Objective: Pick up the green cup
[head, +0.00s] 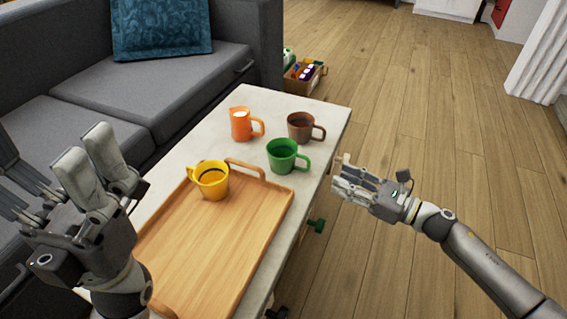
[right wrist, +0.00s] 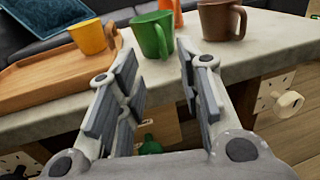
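The green cup (head: 283,157) stands upright on the table, its handle pointing right in the head view. In the right wrist view the green cup (right wrist: 151,36) stands beyond the fingers, near the table edge. My right gripper (head: 342,180) is open and empty beside the table's right edge, to the right of the cup and apart from it. It also shows in the right wrist view (right wrist: 160,85) with its fingers spread. My left gripper (head: 78,165) is at the left of the head view, fingers apart, with nothing seen between them.
A yellow cup (head: 211,181) sits at the far end of a wooden tray (head: 205,250). An orange cup (head: 241,124) and a brown cup (head: 301,126) stand behind the green cup on the pale table (head: 318,108). A grey sofa (head: 150,85) flanks the table's left. Wooden floor lies open at right.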

